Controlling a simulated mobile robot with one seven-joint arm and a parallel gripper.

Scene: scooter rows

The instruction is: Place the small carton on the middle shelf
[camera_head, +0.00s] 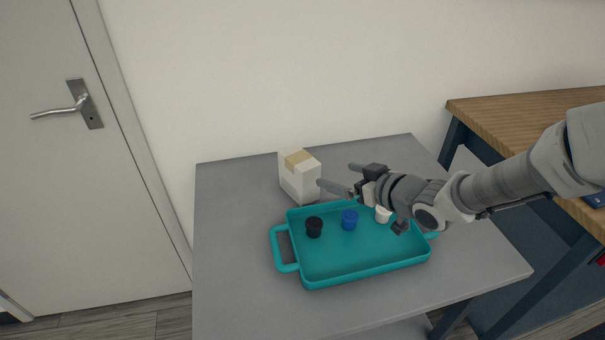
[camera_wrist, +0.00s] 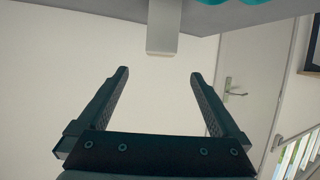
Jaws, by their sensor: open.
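The small carton (camera_head: 300,182), white with a tan strip on top, stands upright on the grey table near its back edge, behind the tray. It also shows in the wrist view as a pale block (camera_wrist: 163,28) at the top centre, beyond the fingertips. My gripper (camera_head: 335,174) is open just to the right of the carton, its fingers pointing toward it, with nothing between them. In the wrist view the open fingers (camera_wrist: 158,75) are apart and empty. I see no shelf that I can identify as the middle one.
A teal tray (camera_head: 312,283) on the grey table (camera_head: 235,240) holds a black cup (camera_head: 314,227), a blue cup (camera_head: 349,220) and a white cup (camera_head: 383,215). A wooden-topped bench (camera_head: 500,115) is at the right. A door (camera_head: 50,170) is at the left. The table's left side is clear.

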